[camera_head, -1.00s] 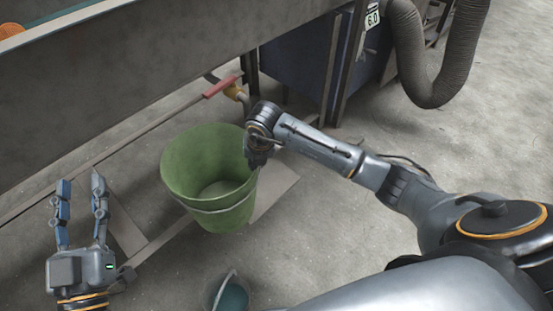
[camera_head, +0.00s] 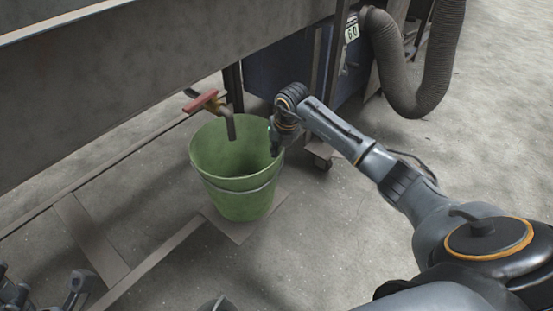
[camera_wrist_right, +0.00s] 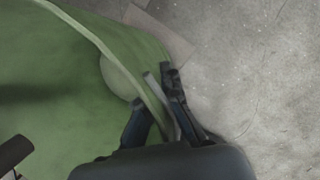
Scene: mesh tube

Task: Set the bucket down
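The green bucket (camera_head: 236,196) stands about upright beneath the tap (camera_head: 228,122), whose spout overlaps the bucket's opening. Its base is over a flat plate (camera_head: 240,231) on the floor; I cannot tell for certain whether it touches. My right gripper (camera_head: 277,146) is at the bucket's right rim. In the right wrist view the gripper (camera_wrist_right: 160,95) has one finger on each side of the green wall (camera_wrist_right: 60,100), shut on the rim. My left gripper (camera_head: 46,285) is partly cut off at the lower left, fingers apart and empty.
The tap has a red handle (camera_head: 201,101). A big grey metal trough (camera_head: 120,75) overhangs behind the bucket. A low metal frame bar (camera_head: 150,270) runs along the floor. A ribbed hose (camera_head: 400,80) hangs at the upper right.

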